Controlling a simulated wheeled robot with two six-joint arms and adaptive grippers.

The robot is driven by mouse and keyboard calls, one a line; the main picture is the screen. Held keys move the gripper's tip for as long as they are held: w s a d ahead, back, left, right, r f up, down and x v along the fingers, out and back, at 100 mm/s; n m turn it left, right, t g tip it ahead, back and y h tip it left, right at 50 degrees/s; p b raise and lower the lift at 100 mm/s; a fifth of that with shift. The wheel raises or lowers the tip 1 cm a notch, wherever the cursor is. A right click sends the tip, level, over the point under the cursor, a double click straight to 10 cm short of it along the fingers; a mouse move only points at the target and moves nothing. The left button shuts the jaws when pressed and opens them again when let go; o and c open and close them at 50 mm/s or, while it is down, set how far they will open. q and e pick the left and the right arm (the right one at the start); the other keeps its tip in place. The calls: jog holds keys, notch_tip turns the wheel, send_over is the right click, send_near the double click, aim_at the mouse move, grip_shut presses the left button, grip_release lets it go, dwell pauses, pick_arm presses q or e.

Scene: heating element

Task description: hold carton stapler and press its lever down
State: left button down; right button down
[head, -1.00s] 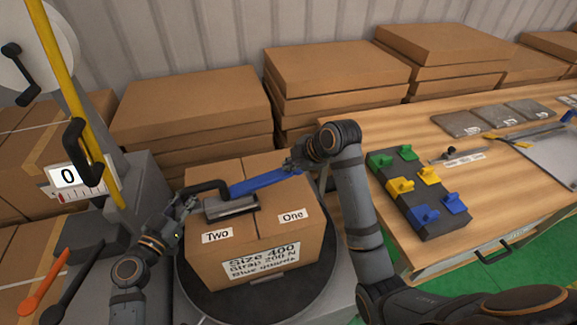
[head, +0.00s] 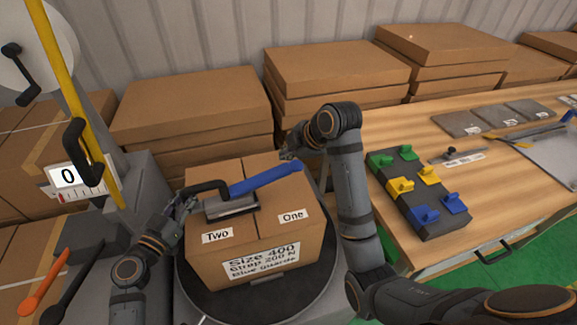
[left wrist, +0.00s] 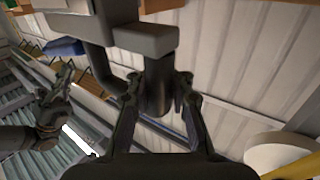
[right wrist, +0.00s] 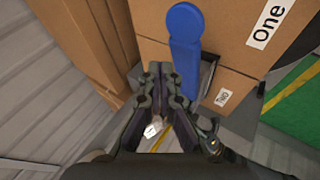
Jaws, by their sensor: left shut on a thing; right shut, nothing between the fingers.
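The carton stapler (head: 232,207) has a grey body, a black handle (head: 207,187) and a blue lever (head: 268,178). It sits at the top of the labelled carton (head: 270,240), with the lever slanting up to the right. My left gripper (head: 188,204) is shut on the stapler's black handle; the left wrist view shows the dark grip (left wrist: 156,88) between its fingers. My right gripper (head: 289,155) is shut and empty, just behind the lever's free end. In the right wrist view its closed fingertips (right wrist: 165,72) are beside the blue lever (right wrist: 186,45); contact is unclear.
The carton stands on a dark round turntable (head: 220,308). A yellow post (head: 75,85) with a black handle rises at the left. Stacked flat cartons (head: 190,105) line the back. A wooden table (head: 400,130) at the right holds a block of coloured guards (head: 425,200).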

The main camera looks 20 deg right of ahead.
jog(key=r, duration=0.3)
jog(key=shift+a+r, duration=0.2)
jog(key=shift+a, duration=0.2)
dwell(0.3)
pick_arm(q)
jog(key=c, duration=1.1)
grip_release()
jog(key=v, duration=1.2)
